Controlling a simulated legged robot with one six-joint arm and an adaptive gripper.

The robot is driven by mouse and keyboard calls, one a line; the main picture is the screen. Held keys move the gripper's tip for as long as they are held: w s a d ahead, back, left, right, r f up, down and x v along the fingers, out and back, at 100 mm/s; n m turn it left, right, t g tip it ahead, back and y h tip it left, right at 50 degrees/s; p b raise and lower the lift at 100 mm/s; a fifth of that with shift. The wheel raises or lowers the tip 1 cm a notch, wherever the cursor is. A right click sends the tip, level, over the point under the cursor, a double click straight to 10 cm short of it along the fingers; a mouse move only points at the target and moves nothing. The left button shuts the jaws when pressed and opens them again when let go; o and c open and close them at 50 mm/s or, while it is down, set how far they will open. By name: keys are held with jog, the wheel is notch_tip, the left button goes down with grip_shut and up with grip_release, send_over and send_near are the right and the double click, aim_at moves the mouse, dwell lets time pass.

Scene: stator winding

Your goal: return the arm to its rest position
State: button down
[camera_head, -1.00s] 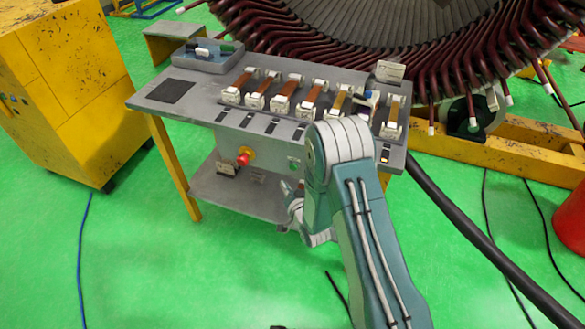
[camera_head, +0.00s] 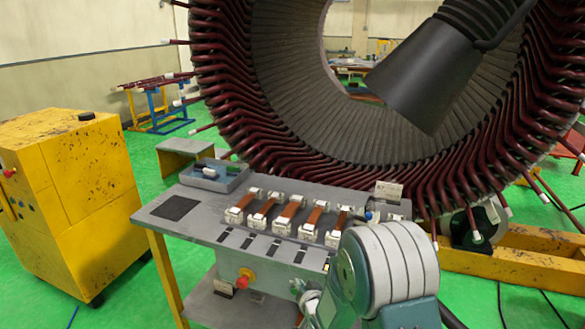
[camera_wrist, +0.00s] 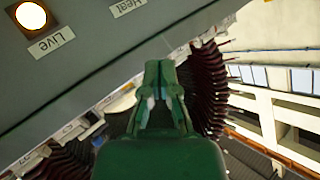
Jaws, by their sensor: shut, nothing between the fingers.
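My arm (camera_head: 385,275), teal with grey ribbed joint covers, is bent at the front right of the grey workbench (camera_head: 175,207). Its large joint covers the bench's right front corner. In the wrist view my gripper (camera_wrist: 165,72) is green, with its fingertips together and nothing held. It points toward a grey panel (camera_wrist: 95,50) with a lit lamp (camera_wrist: 31,16) and labels reading "Live" and "Heat". I cannot tell whether the fingertips touch the panel. In the head view my gripper cannot be made out clearly.
The bench carries a row of coil pieces (camera_head: 287,212) and a blue-grey tray (camera_head: 213,177). A large stator (camera_head: 235,85) stands behind it, with a dark cone-shaped fixture (camera_head: 425,75) in front. A yellow cabinet (camera_head: 85,180) stands left. Green floor is clear between cabinet and bench.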

jog(key=s+d+r+g+h, duration=0.2)
jog(key=s+d+r, duration=0.3)
jog(key=r, duration=0.3)
jog(key=s+d+r+g+h, duration=0.1)
jog(key=s+d+r+h, duration=0.1)
jog(key=s+d+r, duration=0.5)
jog(key=s+r+g, duration=0.2)
jog(key=s+r, duration=0.1)
jog(key=s, duration=0.8)
jog(key=s+d+r+n+g, duration=0.1)
jog(key=s+r, duration=0.3)
jog(key=s, duration=0.7)
jog(key=shift+d+r+n+g+h, duration=0.2)
jog(key=shift+r+n+g+h, duration=0.1)
jog(key=shift+g, duration=0.6)
